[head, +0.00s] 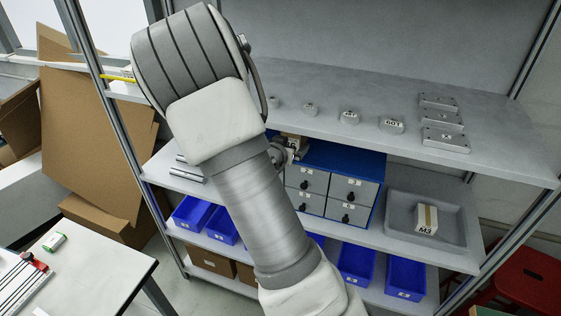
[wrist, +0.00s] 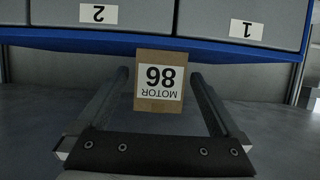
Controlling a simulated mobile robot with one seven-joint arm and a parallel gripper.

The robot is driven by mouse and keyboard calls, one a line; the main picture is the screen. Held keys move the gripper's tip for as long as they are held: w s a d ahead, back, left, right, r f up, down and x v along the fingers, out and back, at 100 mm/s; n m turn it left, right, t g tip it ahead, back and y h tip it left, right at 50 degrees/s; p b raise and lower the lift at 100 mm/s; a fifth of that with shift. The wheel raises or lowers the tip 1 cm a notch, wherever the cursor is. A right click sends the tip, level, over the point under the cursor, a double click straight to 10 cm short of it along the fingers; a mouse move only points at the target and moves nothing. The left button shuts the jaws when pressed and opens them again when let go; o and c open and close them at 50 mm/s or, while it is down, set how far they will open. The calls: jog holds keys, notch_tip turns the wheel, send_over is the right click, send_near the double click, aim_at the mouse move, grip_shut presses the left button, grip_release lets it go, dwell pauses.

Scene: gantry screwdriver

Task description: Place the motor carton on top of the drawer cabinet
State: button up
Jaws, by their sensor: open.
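The motor carton, a small brown box with a white "MOTOR 86" label, is between my gripper's fingers in the wrist view (wrist: 159,82). My gripper (wrist: 160,74) is open, with a gap on each side of the carton. The drawer cabinet, blue with grey drawers, shows upside down at the top of the wrist view (wrist: 230,52). The carton overlaps the cabinet's blue top edge; exact contact cannot be told. In the head view the cabinet (head: 345,160) is on the middle shelf. The carton (head: 296,141) shows partly at its top left, beside my gripper (head: 283,155), mostly hidden by my arm.
A grey tray (head: 455,240) right of the cabinet holds a white and tan M3 box (head: 427,219). The upper shelf (head: 330,80) above carries several metal parts. Blue bins (head: 405,275) stand below. A metal upright (head: 500,230) bounds the shelves at right.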

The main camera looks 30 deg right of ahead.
jog(key=s+a+r+n+y, duration=0.2)
jog(key=s+a+r+y, duration=0.15)
jog(key=a, duration=0.45)
jog(key=s+a+r+n+y, duration=0.1)
jog(key=s+a+r+y, duration=0.2)
jog(key=a, duration=0.4)
jog(key=s+a+r+n+y, duration=0.25)
jog(key=a+y, duration=0.25)
jog(key=a, duration=0.3)
jog(key=s+r+n+g, duration=0.1)
jog(key=s+r+n, duration=0.1)
jog(key=s, duration=0.7)
jog(key=s+r+n+g+h, duration=0.1)
jog(key=s+r, duration=0.3)
jog(key=s, duration=0.5)
jog(key=shift+s+n+g, duration=0.2)
jog(key=shift+n+g, duration=0.4)
jog(key=shift+n, duration=0.15)
